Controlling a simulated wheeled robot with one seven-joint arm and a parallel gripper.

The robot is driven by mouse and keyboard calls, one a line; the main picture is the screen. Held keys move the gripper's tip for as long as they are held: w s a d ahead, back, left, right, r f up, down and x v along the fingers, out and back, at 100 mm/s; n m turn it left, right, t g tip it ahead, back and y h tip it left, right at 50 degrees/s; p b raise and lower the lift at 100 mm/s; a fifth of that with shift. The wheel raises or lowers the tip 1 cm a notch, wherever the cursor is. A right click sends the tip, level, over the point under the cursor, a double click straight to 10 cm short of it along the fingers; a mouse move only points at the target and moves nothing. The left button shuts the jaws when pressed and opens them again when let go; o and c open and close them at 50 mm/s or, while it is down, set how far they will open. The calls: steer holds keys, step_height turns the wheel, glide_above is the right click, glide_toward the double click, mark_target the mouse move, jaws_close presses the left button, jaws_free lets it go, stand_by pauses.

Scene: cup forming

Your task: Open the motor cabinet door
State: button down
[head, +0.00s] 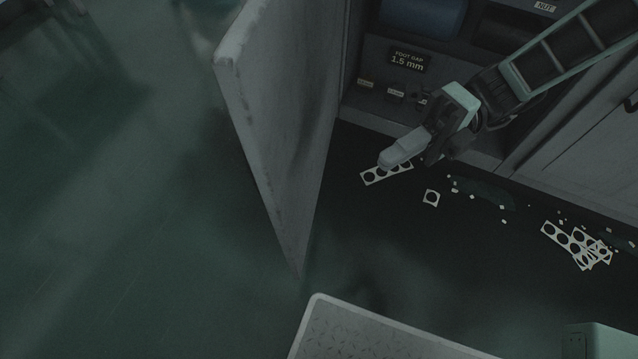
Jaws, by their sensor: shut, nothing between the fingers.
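The motor cabinet door (285,110) is a grey panel standing swung open at the left of the cabinet opening. Its edge faces me and its inner face shows on the right. Inside the cabinet (372,60) I see a blue rounded motor housing (422,14), a dark sign (409,60) reading "FOOT GAP 1.5 mm" and several small labelled parts. My gripper (388,161) is shut and empty, in front of the opening and to the right of the door, apart from it. The door's handle is not visible.
Punched scrap strips (566,240) and small bits lie on the dark floor before the cabinet. A grey textured plate (375,335) is at the bottom. Another closed panel (590,150) stands at right. The green floor (120,200) left of the door is clear.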

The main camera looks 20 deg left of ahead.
steer(key=w+a+b+x, duration=0.1)
steer(key=b+x, duration=0.3)
steer(key=x, duration=0.8)
steer(key=shift+a+b, duration=0.4)
steer(key=shift+a, duration=0.45)
steer(key=shift+a, duration=0.1)
steer(key=a+m+t+y+p, duration=0.5)
steer(key=a+p, duration=0.1)
steer(key=a, duration=2.1)
steer(key=shift+s+t, duration=0.25)
steer(key=shift+t, duration=0.15)
steer(key=p+v, duration=0.4)
steer(key=v, duration=1.3)
steer(key=shift+d+f, duration=0.15)
steer(key=shift+d, duration=0.05)
